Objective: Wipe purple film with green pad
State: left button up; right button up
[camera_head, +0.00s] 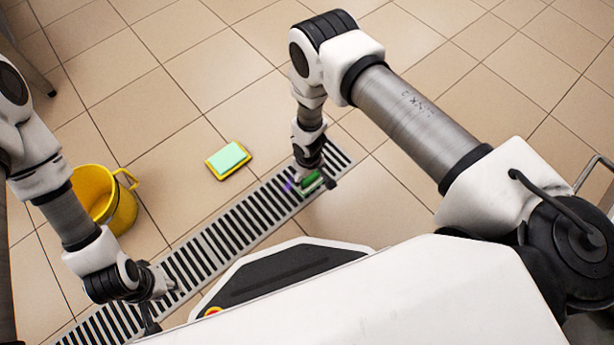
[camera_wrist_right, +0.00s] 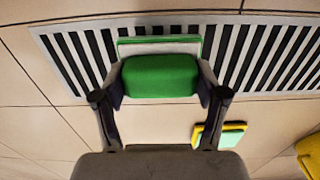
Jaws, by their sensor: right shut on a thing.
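My right gripper (camera_head: 312,182) is shut on a green pad (camera_wrist_right: 160,76), low at the drain grate. In the right wrist view, the pad sits between both fingers of the right gripper (camera_wrist_right: 160,95), with a paler, green-edged layer behind it. The pad also shows in the head view (camera_head: 308,181). A small patch of purple film (camera_head: 288,186) shows at the grate just left of the pad; the rest may be hidden. I cannot tell whether the pad touches it. My left gripper (camera_head: 157,302) is over the grate at lower left, with nothing visible in it.
The slotted drain grate (camera_head: 222,232) runs diagonally across the tiled floor. A mint-green and yellow pad (camera_head: 229,159) lies flat beyond it. A yellow bucket (camera_head: 124,214) with a handle stands at left, near my left arm.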

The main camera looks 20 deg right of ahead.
jog(key=shift+r+p, duration=1.6)
jog(key=shift+r, duration=0.6)
jog(key=shift+w, duration=0.1)
